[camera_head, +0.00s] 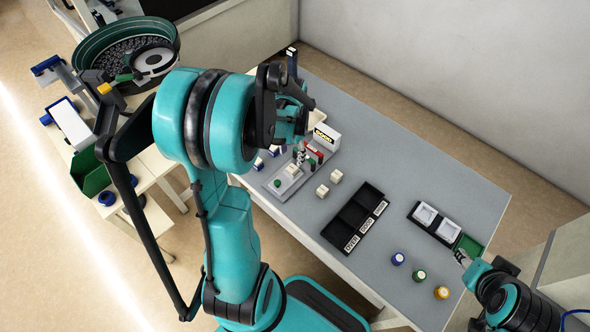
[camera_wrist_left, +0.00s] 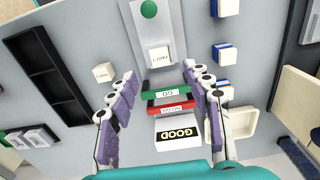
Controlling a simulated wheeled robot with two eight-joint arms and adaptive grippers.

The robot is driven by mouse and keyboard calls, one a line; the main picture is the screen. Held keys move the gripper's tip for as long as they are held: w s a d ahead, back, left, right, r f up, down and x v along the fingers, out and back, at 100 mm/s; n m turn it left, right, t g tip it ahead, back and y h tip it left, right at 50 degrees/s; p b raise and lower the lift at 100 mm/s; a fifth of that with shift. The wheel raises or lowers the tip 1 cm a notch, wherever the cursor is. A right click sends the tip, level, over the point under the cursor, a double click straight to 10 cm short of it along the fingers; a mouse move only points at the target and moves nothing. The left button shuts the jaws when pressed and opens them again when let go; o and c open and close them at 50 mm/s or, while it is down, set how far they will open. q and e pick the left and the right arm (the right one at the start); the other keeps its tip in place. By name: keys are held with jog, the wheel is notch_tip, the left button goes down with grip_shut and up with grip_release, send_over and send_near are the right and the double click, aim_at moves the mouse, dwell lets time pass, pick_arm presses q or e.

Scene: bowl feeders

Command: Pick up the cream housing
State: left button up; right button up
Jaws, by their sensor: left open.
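One cream housing (camera_wrist_left: 160,54) with small lettering sits on the grey gauge fixture (camera_wrist_left: 157,20), which also has a green button. Another cream housing (camera_wrist_left: 104,72) lies on the table to the left. In the head view, two cream housings, one nearer (camera_head: 322,191) and one farther (camera_head: 336,176), stand right of the fixture (camera_head: 287,181). My left gripper (camera_wrist_left: 160,88) is open and empty above the fixture, its fingers either side of the green GO and red NO-GO pieces. In the head view its arm hides part of that area. My right gripper (camera_head: 462,257) is small at the table's right edge.
A white GOOD box (camera_wrist_left: 178,137) stands beside the gauge pieces. Several blue-and-white housings (camera_wrist_left: 222,52) and a cream tray (camera_wrist_left: 232,122) lie to the right. A black divided tray (camera_head: 355,216), another with white parts (camera_head: 437,226), and coloured round pieces (camera_head: 419,275) occupy the table's right part.

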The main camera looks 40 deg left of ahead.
aim_at(292, 168)
pick_arm(q)
notch_tip(292, 168, down, 7)
jog(key=b, duration=0.3)
jog(key=shift+f+b, duration=0.15)
jog(key=shift+b, duration=0.2)
jog(key=shift+c, duration=1.3)
grip_shut()
